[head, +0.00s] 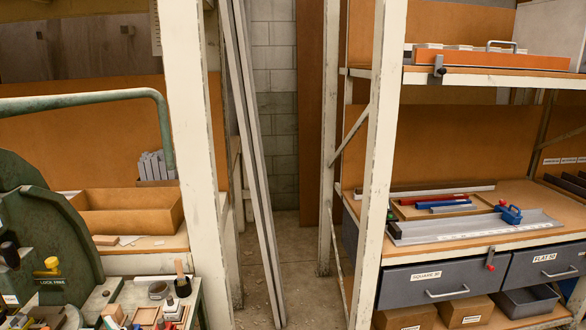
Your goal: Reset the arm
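The green fly press (30,215) stands at the left edge, partly cut off by the frame. A curved green bar (90,98), which looks like the press arm, runs across the upper left and bends down at its right end, behind the press body. Neither of my grippers is in view.
An open wooden box (128,212) stands on a shelf behind the press. A small bench with a brush (182,280) and loose tools is in front. Leaning metal bars (255,170) stand by a narrow floor gap (300,270). A rack with drawers (428,282) fills the right.

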